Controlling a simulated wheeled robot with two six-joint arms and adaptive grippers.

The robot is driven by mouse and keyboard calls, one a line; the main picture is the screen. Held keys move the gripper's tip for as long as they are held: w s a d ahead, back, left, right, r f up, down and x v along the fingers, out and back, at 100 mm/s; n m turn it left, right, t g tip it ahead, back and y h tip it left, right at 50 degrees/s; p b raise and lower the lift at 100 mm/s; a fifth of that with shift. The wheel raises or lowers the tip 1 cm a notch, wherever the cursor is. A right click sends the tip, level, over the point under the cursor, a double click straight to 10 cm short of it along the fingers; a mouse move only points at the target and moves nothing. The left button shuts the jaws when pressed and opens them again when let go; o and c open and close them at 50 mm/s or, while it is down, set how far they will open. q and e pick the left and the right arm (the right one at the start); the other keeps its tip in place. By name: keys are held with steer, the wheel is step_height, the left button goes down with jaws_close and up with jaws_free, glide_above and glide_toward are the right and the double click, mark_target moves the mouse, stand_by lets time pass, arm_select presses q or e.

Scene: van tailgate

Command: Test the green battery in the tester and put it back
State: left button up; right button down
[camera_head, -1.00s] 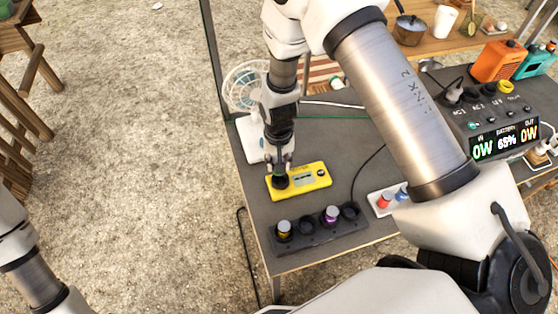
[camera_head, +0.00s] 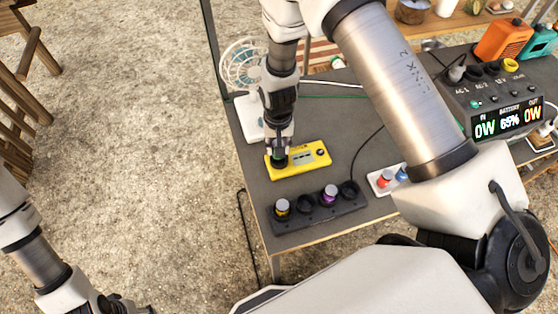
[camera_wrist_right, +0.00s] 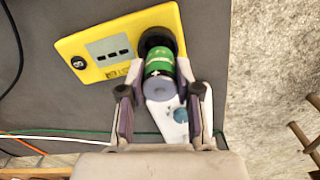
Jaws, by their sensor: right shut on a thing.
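The green battery (camera_wrist_right: 160,65) stands with one end at the dark round socket of the yellow tester (camera_wrist_right: 98,46); how deep it sits cannot be told. My right gripper (camera_wrist_right: 160,78) is shut on the battery, a finger on each side. The tester's small screen shows several dark bars. In the head view the tester (camera_head: 313,157) lies on the grey table under my right gripper (camera_head: 278,150), which mostly hides the battery. My left gripper (camera_head: 118,306) is low at the left, partly cut off.
A white fan (camera_head: 241,68) stands behind the tester. A white tray (camera_head: 376,190) with red and blue items lies to the right, near the power station (camera_head: 497,115) reading 65%. Cables cross the table. Its left edge is close to the rack.

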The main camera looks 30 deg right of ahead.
steer(key=shift+s, duration=0.15)
steer(key=shift+f, duration=0.1)
steer(key=shift+f+b, duration=0.75)
steer(key=shift+f, duration=0.7)
steer(key=c, duration=0.7)
jaws_free()
steer(key=shift+r, duration=0.1)
step_height(320, 180, up, 12)
steer(key=shift+f, duration=0.1)
